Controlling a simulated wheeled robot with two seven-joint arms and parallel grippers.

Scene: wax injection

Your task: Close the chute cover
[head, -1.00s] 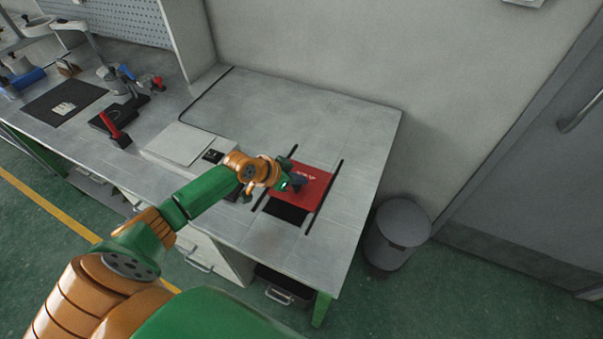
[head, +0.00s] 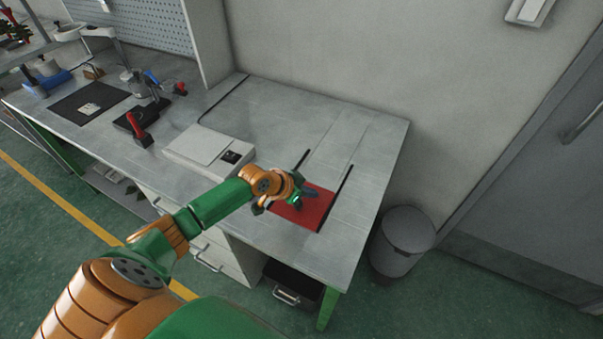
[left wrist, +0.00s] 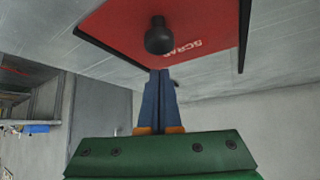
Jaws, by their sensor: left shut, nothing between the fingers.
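In the left wrist view the cover (left wrist: 205,25) shows "SCRAP" lettering and a round black knob (left wrist: 158,38). My left gripper (head: 311,191) is over the back part of the cover and hides some of it. Its blue fingers (left wrist: 161,75) are shut with nothing between them. The fingertips are close to the knob; I cannot tell whether they touch it. My right gripper is not in view.
A flat grey-white box (head: 207,150) stands left of the cover on the grey bench (head: 375,165). A red-handled tool (head: 137,130) and a black mat (head: 88,103) lie farther left. A grey bin (head: 405,240) stands on the floor beyond the bench's right end.

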